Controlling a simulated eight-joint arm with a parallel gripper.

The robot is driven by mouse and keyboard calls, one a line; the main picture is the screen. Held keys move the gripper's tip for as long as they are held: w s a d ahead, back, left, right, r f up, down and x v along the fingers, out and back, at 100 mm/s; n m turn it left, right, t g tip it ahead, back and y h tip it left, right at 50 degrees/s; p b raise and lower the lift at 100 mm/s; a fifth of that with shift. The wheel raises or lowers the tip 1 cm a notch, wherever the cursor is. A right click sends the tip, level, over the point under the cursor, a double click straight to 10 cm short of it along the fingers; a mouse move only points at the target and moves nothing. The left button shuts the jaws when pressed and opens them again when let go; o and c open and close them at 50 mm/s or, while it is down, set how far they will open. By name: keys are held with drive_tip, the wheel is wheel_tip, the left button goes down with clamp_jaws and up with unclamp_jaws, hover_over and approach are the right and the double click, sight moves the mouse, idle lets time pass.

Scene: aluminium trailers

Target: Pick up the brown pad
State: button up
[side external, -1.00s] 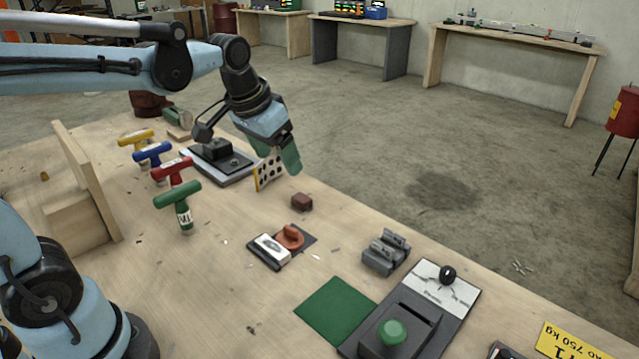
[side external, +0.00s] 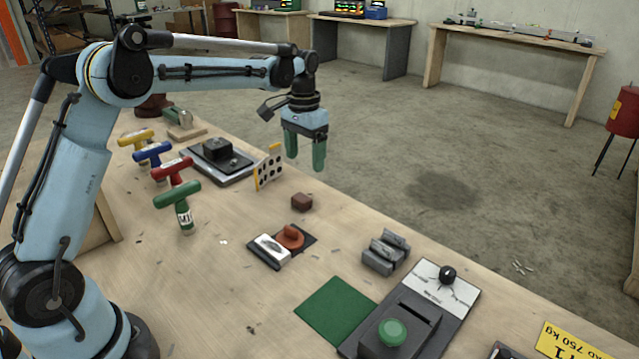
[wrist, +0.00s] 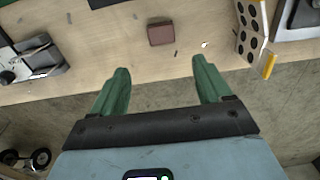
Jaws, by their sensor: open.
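The brown pad (side external: 302,202) is a small dark brown block lying flat on the wooden table near its far edge. In the wrist view the brown pad (wrist: 161,33) lies beyond the fingertips, centred between them. My gripper (side external: 306,166) has two green fingers and points down, above and behind the pad, near the table's far edge. In the wrist view my gripper (wrist: 161,74) is open, with nothing between the fingers.
A white card with black dots (side external: 269,167) stands left of the pad. An orange-red knob (side external: 290,237) and white block sit in front of it, and a grey clamp-like block (side external: 386,251) to the right. T-handled tools (side external: 178,196) stand left. Bare table surrounds the pad.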

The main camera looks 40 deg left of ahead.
hover_over(302, 198)
drive_tip(key=w, duration=0.1)
wheel_tip(302, 198, down, 5)
drive_tip(key=shift+d+f, duration=0.1)
drive_tip(key=shift+f, duration=0.05)
drive_tip(key=shift+s+a+f, duration=0.1)
drive_tip(key=shift+s+f, duration=0.05)
drive_tip(key=shift+f, duration=0.75)
drive_tip(key=shift+s+a+f, duration=0.1)
drive_tip(key=shift+s+f, duration=0.05)
drive_tip(key=shift+f, duration=0.7)
drive_tip(key=shift+s+f, duration=0.15)
drive_tip(key=shift+f, duration=0.75)
drive_tip(key=c, duration=1.1)
drive_tip(key=shift+r, duration=0.1)
